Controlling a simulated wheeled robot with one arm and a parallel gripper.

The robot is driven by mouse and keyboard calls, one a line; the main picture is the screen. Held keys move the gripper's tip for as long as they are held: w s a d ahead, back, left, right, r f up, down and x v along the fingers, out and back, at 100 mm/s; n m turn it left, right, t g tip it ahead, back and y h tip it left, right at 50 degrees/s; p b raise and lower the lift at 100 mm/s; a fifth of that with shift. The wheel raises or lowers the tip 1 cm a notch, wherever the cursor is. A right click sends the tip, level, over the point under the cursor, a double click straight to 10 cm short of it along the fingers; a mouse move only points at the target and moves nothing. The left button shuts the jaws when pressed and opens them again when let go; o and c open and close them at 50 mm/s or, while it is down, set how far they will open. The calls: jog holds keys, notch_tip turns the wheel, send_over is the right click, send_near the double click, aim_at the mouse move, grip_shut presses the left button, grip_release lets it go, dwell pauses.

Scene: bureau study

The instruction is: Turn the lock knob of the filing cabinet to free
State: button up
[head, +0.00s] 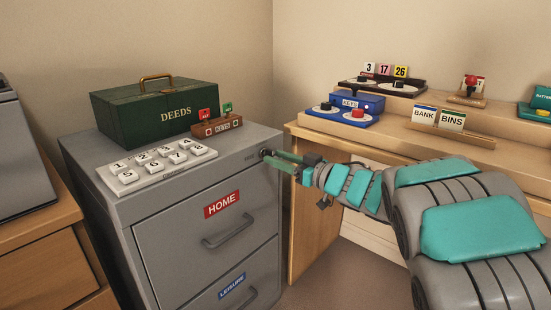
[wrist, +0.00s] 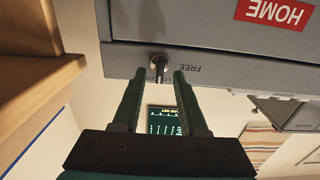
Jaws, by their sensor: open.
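The grey filing cabinet (head: 185,215) stands at the centre left in the head view, with its HOME drawer on top. The small dark lock knob (wrist: 158,62) is on the cabinet's front rail in the wrist view. The word FREE (wrist: 183,69) is printed to its right, and the knob partly covers a label that seems to read LOCKED. My gripper (wrist: 159,76) is open, with one green finger on each side of the knob. I cannot tell whether either finger touches it. In the head view my gripper (head: 270,158) is at the cabinet's top right corner.
A green DEEDS box (head: 155,115), a white number panel (head: 157,166) and a small wooden rack (head: 216,127) stand on the cabinet. A wooden desk (head: 480,150) with several items stands to the right. Open floor lies between cabinet and desk.

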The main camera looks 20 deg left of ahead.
jog(key=shift+x, duration=0.85)
jog(key=shift+c, duration=0.3)
grip_shut()
